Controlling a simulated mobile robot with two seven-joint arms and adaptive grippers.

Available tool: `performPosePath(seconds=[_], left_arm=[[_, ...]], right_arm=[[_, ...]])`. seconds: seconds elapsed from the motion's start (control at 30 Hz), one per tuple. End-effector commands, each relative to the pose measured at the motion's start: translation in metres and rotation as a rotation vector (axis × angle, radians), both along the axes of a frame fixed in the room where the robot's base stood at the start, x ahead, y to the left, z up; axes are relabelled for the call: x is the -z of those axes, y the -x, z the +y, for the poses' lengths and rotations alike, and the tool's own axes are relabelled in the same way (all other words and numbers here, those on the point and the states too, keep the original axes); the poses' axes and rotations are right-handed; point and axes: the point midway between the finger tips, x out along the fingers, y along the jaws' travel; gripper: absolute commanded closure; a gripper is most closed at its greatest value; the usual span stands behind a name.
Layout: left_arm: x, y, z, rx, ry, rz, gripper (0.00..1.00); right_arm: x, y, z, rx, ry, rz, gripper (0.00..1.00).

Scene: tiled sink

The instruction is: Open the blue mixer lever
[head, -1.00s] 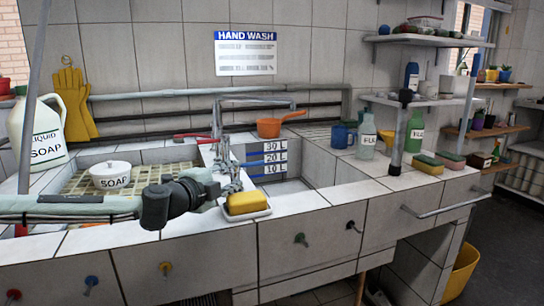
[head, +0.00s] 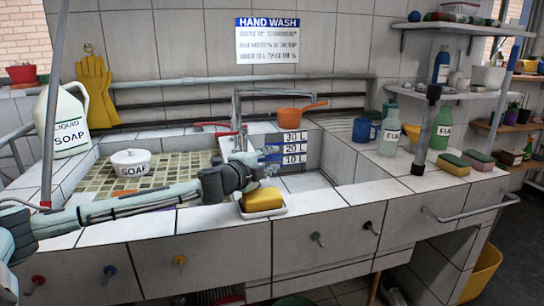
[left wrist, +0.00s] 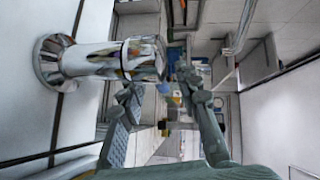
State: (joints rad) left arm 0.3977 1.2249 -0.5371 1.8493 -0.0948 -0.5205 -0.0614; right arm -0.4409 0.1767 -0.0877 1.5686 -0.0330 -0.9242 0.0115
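The chrome mixer tap (head: 237,115) rises at the back edge of the sink, with a red lever (head: 211,124) on its left. A small blue part (head: 271,149), seemingly the blue mixer lever, shows just by the fingers of my left gripper (head: 262,162); I cannot tell whether they touch. In the left wrist view my left gripper (left wrist: 157,86) has its two fingers apart with nothing held between them. A shiny chrome tap body (left wrist: 95,60) lies beside the left finger there. The blue lever is not clearly made out in that view. My right gripper is out of view.
A yellow sponge on a white dish (head: 278,213) sits just below my left gripper. An orange pan (head: 295,113) stands behind the basin. A white soap pot (head: 130,162) is left of the tap. Bottles (head: 390,135) and a grey post (head: 425,130) stand right.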

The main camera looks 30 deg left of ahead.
Motion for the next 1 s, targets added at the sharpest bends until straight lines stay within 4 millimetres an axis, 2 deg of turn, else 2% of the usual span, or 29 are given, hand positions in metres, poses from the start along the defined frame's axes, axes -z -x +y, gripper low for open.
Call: performPosePath(seconds=[0.37,0.4,0.67,1.0], left_arm=[[0.0013,-0.0064,-0.0001,0.001,-0.001,0.001,0.67],[0.0013,-0.0064,-0.0001,0.000,-0.001,0.001,0.69],[0.0012,-0.0062,0.0000,0.000,-0.001,0.001,1.00],[0.0012,-0.0061,0.0001,0.000,-0.001,0.001,1.00]], right_arm=[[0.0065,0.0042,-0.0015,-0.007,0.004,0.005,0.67],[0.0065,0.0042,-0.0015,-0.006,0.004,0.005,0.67],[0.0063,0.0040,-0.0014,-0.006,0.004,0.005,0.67],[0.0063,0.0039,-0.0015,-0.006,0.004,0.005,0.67]])
